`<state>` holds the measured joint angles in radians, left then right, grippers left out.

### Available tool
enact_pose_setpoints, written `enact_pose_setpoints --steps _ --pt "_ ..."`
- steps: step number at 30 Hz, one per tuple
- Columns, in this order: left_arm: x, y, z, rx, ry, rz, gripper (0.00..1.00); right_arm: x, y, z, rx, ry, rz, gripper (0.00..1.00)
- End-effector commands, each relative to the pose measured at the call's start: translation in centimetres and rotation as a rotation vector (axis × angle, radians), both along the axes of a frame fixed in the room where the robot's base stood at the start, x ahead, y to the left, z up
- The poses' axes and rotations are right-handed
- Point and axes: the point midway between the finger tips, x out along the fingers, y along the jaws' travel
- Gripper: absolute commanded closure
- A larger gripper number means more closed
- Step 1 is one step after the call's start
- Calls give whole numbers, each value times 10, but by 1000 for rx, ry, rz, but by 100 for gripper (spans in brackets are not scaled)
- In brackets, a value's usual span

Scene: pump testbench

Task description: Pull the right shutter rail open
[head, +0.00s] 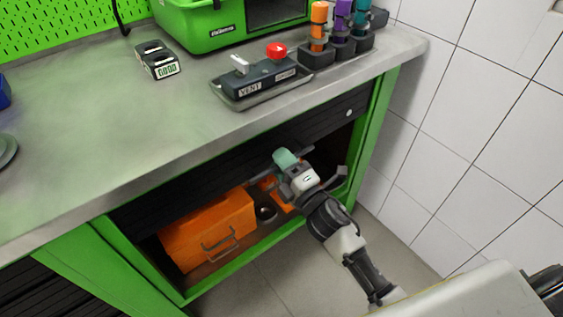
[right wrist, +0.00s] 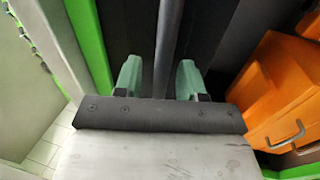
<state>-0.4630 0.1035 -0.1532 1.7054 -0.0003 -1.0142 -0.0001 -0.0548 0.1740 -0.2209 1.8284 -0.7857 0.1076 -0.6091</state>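The right shutter (head: 325,117) is a black slatted panel under the worktop. It is partly up, and the compartment below it is uncovered. Its rail (head: 262,173) is a dark bar along the lower edge. My right gripper (head: 285,160) is at the rail, with green fingers. In the right wrist view the fingers (right wrist: 159,80) are apart, and the grey rail (right wrist: 168,45) runs between or just beyond them, nearer the right finger. I cannot tell whether they touch it. My left gripper is out of view.
An orange case (head: 208,228) stands in the compartment; it also shows in the right wrist view (right wrist: 275,90). Green cabinet posts (head: 372,140) frame the opening. A vent device (head: 262,80) sits on the worktop (head: 130,120). A tiled wall (head: 465,110) bounds the right side.

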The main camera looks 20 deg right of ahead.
Motion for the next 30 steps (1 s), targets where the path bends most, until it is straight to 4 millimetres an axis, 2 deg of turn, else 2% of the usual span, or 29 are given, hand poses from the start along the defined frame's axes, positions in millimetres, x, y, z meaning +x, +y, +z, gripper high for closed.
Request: enact_pose_setpoints --steps 7,10,21,25,30 --pt "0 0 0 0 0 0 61 -2 0 -1 0 2 0 60" --pt "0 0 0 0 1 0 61 -10 -3 -4 1 5 -1 60" --pt "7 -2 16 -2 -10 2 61 -74 -27 -21 1 6 -1 60" --pt "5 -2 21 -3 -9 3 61 -90 -33 -24 1 4 -1 60" --pt "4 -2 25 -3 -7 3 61 -99 -36 -25 0 1 0 60"
